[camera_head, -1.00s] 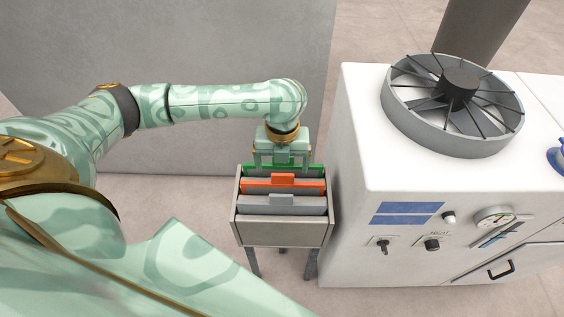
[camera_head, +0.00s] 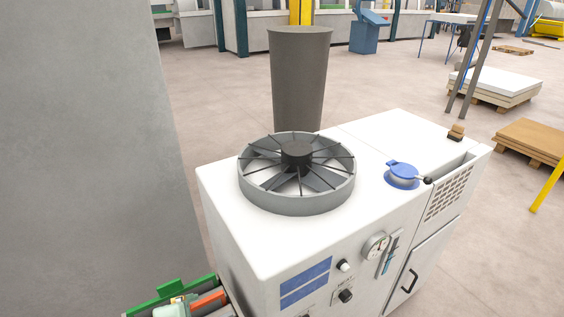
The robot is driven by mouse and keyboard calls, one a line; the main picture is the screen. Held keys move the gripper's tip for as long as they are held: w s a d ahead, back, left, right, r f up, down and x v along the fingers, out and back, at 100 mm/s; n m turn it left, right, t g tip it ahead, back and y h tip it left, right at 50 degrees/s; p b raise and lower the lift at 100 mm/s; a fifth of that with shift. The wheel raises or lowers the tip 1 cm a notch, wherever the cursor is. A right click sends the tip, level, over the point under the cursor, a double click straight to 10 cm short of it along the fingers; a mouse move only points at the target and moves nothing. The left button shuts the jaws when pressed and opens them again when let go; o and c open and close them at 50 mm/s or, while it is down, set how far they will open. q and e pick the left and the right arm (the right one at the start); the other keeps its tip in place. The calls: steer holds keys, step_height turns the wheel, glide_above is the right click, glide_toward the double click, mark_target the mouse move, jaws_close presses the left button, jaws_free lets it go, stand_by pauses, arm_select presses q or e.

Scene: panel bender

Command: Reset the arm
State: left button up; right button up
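The holder with upright coloured plates is cut off by the bottom edge of the head view. Its green plate (camera_head: 190,287) and orange plate (camera_head: 208,300) show. A small pale mint piece, which looks like part of my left gripper (camera_head: 172,310), shows at the bottom edge beside these plates. Its fingertips are not clear, so I cannot tell whether it is open or holds anything. The rest of my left arm is out of view. My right arm and gripper are out of view.
A white machine cabinet (camera_head: 225,215) with a round grey fan (camera_head: 297,172), blue cap (camera_head: 402,172) and gauge (camera_head: 375,247) stands right of the holder. A grey wall (camera_head: 80,130) is at the left. A dark column (camera_head: 300,80) stands behind. Open floor and pallets (camera_head: 495,85) lie at right.

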arm_select(q)
steer(key=s+a+n+y, duration=0.5)
steer(key=s+a+n, duration=0.3)
steer(key=a, duration=0.4)
steer(key=s+d+f+g+h+b, duration=0.1)
steer(key=s+d+f+g+b, duration=0.1)
steer(key=f, duration=1.3)
steer(key=s+d+f+g+h+b, duration=0.1)
steer(key=s+d+f+g+b, duration=0.1)
steer(key=f, duration=1.2)
steer(key=s+f+n+g+h+b, duration=0.2)
steer(key=s+f+n, duration=0.1)
steer(key=s+f, duration=1.6)
steer(key=shift+s+n+g, duration=0.3)
steer(key=shift+s, duration=0.4)
